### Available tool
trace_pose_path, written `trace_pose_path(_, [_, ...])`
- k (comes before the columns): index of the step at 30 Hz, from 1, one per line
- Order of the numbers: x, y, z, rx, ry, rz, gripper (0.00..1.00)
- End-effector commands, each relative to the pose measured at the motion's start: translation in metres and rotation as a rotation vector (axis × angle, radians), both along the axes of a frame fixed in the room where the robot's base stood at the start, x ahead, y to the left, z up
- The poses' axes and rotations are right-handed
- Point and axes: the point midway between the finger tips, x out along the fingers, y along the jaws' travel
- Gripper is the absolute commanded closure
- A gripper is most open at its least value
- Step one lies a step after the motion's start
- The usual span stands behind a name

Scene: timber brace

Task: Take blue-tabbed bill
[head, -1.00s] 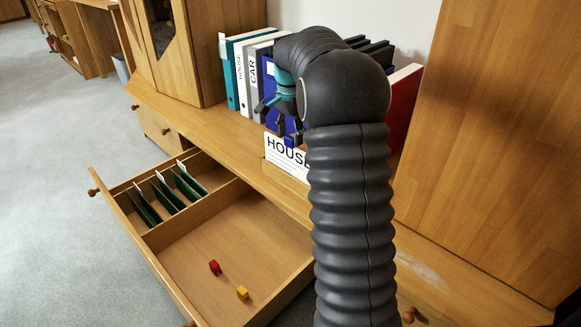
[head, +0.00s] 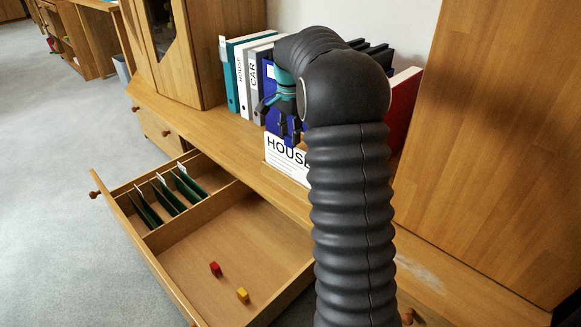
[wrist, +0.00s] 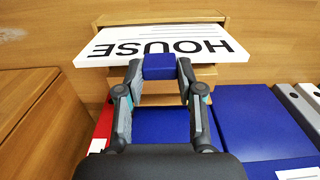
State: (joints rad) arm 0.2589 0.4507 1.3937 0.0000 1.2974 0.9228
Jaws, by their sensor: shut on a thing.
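The blue-tabbed bill (wrist: 165,45) is a white sheet marked HOUSE, upside down in the wrist view. Its blue tab (wrist: 159,67) sits between the fingertips of my gripper (wrist: 159,70), which is shut on it from both sides. In the head view the bill (head: 286,158) stands at the front edge of the wooden cabinet top, in front of the binders, partly hidden by my arm. My gripper (head: 286,122) is directly above it there, and the fingers mostly hide the tab. A wooden slotted holder (wrist: 178,99) shows around the bill in the wrist view.
An open drawer (head: 160,262) below holds a red block (head: 215,269), a yellow block (head: 242,295) and several green dividers (head: 170,198). Binders (head: 238,75) stand behind my gripper, including a red one (head: 403,105). A tall wooden cabinet (head: 490,150) stands at right.

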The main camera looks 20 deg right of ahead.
Motion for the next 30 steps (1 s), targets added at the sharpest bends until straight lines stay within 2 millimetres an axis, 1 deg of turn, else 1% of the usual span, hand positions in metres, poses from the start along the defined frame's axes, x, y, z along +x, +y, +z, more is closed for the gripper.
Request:
trace_pose_path(1, [0.0,0.0,0.003,-0.001,-0.001,0.0,1.0])
trace_pose_path(18, [0.0,0.0,0.018,-0.001,-0.001,0.0,1.0])
trace_pose_path(26, [0.0,0.0,0.021,-0.001,-0.001,0.0,1.0])
trace_pose_path(30, [0.0,0.0,0.027,-0.001,-0.001,0.0,1.0])
